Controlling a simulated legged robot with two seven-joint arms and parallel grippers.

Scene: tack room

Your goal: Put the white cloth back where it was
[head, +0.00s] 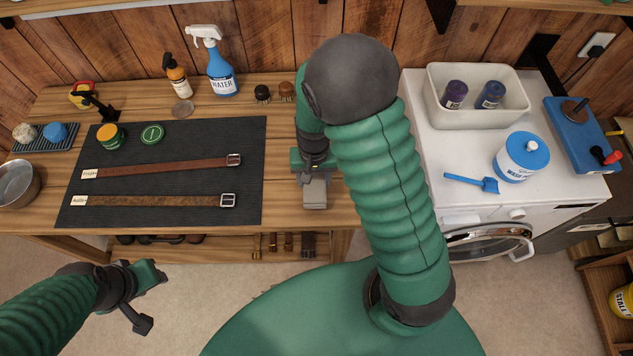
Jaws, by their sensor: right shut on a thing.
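My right gripper (315,200) is over the wooden bench (285,130), just right of the dark mat (160,150). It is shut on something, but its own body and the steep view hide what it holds. A pale grey shape shows at its fingertips; I cannot tell whether that is finger or cloth. No white cloth shows plainly anywhere. My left gripper (145,300) hangs low at the left, in front of the bench and over the floor.
Two belts (165,166), a jar (110,137) and a green lid (152,134) lie on the mat. A blue spray bottle (220,75) and brushes (262,93) stand behind. A white washer (465,195) with a bin (478,110) and a tub (521,158) stands right.

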